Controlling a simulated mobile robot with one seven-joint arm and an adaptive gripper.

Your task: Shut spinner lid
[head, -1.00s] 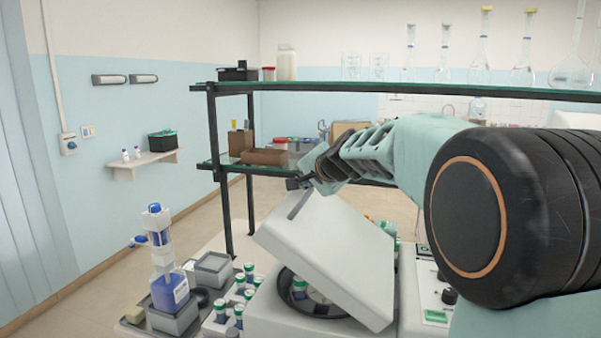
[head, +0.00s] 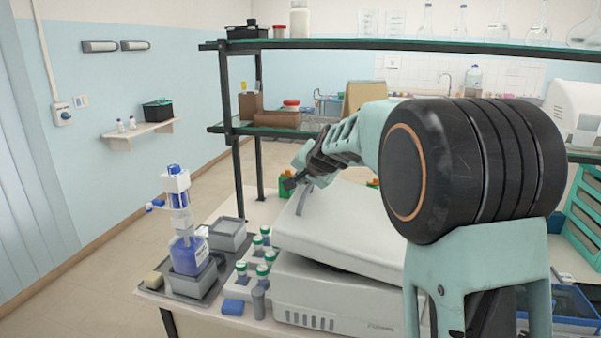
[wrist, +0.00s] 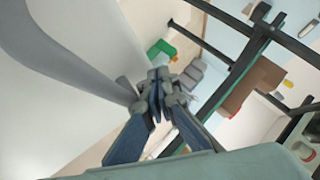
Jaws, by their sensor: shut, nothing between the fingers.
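The spinner is a white bench centrifuge with a vented base (head: 318,300) on the bench. Its broad pale lid (head: 350,222) lies low over the base, slightly tilted, with the bowl hidden.
A tube rack (head: 245,278) stands close left of the spinner. A blue bottle dispenser (head: 188,250) stands on a grey tray (head: 205,288) further left. A shelf frame (head: 238,160) rises behind. My arm covers the right side of the spinner.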

